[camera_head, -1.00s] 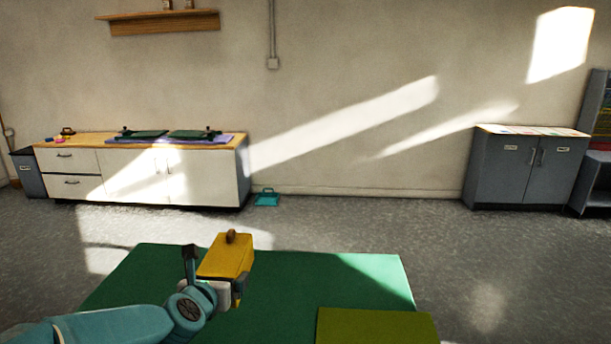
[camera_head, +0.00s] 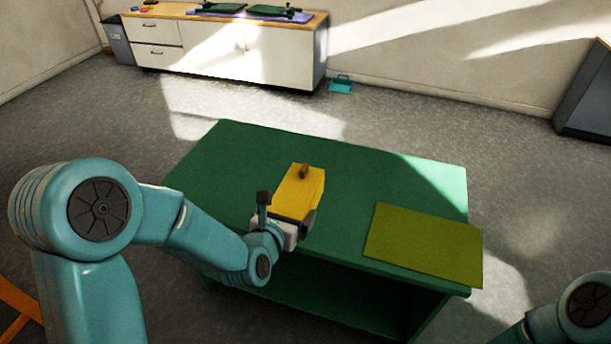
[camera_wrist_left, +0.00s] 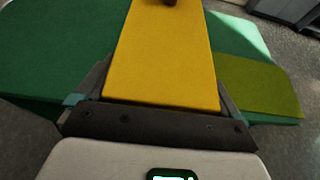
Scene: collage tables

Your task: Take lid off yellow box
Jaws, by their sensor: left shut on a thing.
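The yellow box (camera_head: 297,195) is at the middle of the green table (camera_head: 390,180), near its front edge in the picture. A brown knob (camera_head: 305,171) stands on its yellow top. My left gripper (camera_head: 286,211) comes from the front left and is shut on the yellow box, one finger on each side. In the left wrist view the yellow top (camera_wrist_left: 160,55) fills the space between the fingers, with the knob (camera_wrist_left: 170,2) cut off at the upper edge. I cannot see a seam between lid and box, nor tell whether it touches the table. My right gripper is out of view.
An olive-green mat (camera_head: 425,245) lies on the table's right front corner. The table's back and left are clear. A white cabinet (camera_head: 220,48) stands by the wall, with a small teal object (camera_head: 341,84) on the floor beside it. A grey cabinet (camera_head: 592,92) is at the right.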

